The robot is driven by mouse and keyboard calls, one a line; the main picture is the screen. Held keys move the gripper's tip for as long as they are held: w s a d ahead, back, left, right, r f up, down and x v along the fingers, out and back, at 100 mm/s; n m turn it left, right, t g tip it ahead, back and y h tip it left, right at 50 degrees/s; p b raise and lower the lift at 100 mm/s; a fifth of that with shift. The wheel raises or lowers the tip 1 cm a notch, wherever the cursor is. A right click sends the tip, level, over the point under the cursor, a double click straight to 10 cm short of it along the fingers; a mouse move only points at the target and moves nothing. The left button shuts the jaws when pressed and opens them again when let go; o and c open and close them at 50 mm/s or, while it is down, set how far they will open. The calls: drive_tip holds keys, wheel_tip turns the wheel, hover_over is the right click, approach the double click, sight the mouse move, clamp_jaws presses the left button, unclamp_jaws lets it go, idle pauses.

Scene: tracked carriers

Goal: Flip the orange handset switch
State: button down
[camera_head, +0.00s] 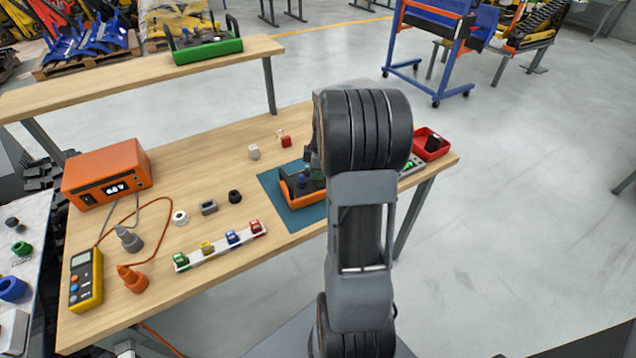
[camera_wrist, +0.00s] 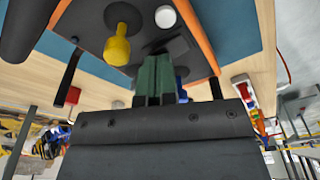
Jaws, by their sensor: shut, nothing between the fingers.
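The orange handset (camera_head: 292,194) lies on a teal mat (camera_head: 308,218) on the workbench, partly hidden by my arm. In the wrist view, its dark panel with an orange rim (camera_wrist: 200,38) carries a yellow stick (camera_wrist: 117,48), a white round knob (camera_wrist: 165,16) and a blue part (camera_wrist: 180,86) half hidden behind the fingers. My gripper (camera_wrist: 155,70) is shut and empty, with its dark green fingertips close to the panel between the yellow stick and the blue part. I cannot tell whether they touch it. The switch itself is not clearly visible.
A red tray (camera_head: 432,146) stands at the bench's right end. A rack of small coloured parts (camera_head: 215,246), an orange power unit (camera_head: 110,176) and a yellow meter (camera_head: 86,280) are to the left. A green handset (camera_head: 207,50) sits on the rear bench.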

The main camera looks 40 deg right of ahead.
drive_tip(key=shift+f, duration=0.25)
drive_tip(key=shift+r, duration=0.1)
drive_tip(key=shift+r+p, duration=2.35)
drive_tip(key=shift+r, duration=1.15)
